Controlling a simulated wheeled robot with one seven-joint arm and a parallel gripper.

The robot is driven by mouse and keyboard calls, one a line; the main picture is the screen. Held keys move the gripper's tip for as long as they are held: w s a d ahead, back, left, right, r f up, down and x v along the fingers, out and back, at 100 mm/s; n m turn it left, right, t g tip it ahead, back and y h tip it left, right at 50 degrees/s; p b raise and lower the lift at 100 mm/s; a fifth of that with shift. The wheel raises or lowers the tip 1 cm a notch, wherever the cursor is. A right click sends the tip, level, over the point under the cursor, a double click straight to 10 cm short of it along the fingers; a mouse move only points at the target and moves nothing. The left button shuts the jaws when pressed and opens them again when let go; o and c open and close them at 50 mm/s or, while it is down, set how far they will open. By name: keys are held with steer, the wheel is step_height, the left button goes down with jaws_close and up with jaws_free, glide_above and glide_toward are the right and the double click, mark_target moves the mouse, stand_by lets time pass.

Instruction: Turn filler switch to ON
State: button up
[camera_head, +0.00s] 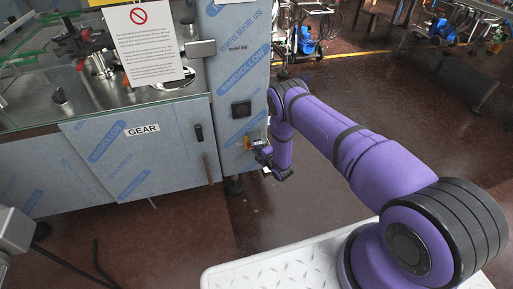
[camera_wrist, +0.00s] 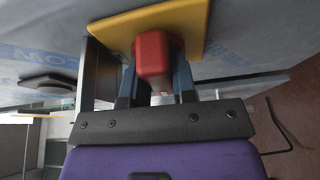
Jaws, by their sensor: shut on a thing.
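The filler switch is a red knob (camera_wrist: 153,58) on a yellow plate (camera_wrist: 190,22), seen close up in the wrist view. In the head view my gripper (camera_head: 262,156) is at the machine's side, at the end of my purple arm. I cannot read any ON or OFF marking.
The machine (camera_head: 140,160) has a panel labelled GEAR and a black square fitting (camera_head: 241,109) above the switch. A paper notice (camera_head: 146,42) hangs above. Brown floor (camera_head: 290,210) lies open to the right of the machine. Blue equipment (camera_head: 308,38) stands further back.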

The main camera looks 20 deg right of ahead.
steer(key=m+t, duration=0.1)
steer(key=m, duration=0.3)
steer(key=shift+f, duration=0.15)
steer(key=m+t+h, duration=0.1)
steer(key=m+t, duration=0.1)
steer(key=m, duration=0.3)
steer(key=m+t+h, duration=0.1)
steer(key=m, duration=0.2)
steer(key=m+t+h, duration=0.1)
steer(key=m, duration=0.2)
steer(key=shift+a+f+m+h, duration=0.1)
steer(key=shift+m+h, duration=0.2)
steer(key=shift+h, duration=0.1)
steer(key=shift+m+h, duration=0.75)
steer(key=shift+m, duration=0.8)
steer(key=shift+m+h, duration=0.75)
steer(key=shift+m, duration=0.8)
steer(key=o, duration=0.9)
